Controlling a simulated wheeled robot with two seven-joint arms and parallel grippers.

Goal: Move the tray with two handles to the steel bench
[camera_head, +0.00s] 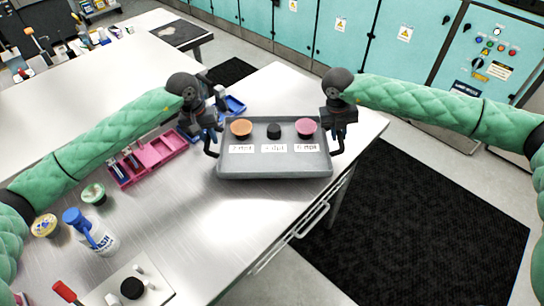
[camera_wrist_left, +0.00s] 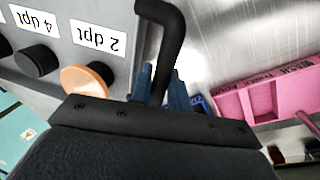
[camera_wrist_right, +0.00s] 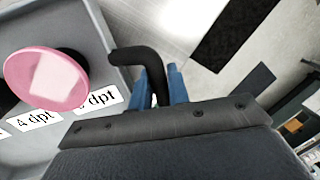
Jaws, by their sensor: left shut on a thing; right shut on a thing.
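The grey tray (camera_head: 274,167) is in the middle of the head view, over the right part of the steel bench (camera_head: 190,215). I cannot tell whether it rests on the bench or hangs just above it. It carries an orange piece (camera_head: 241,128), a black piece (camera_head: 274,131) and a pink piece (camera_head: 306,127) behind white labels. My left gripper (camera_head: 212,137) is shut on the tray's left black handle (camera_wrist_left: 165,40). My right gripper (camera_head: 338,134) is shut on the right black handle (camera_wrist_right: 140,58). The tray looks about level.
A pink bin (camera_head: 160,150) and blue bins (camera_head: 233,105) stand left of and behind the tray. A blue-capped bottle (camera_head: 90,232) and a green cup (camera_head: 93,193) are at the left. A black mat (camera_head: 420,225) covers the floor at right. Teal cabinets (camera_head: 345,40) line the back.

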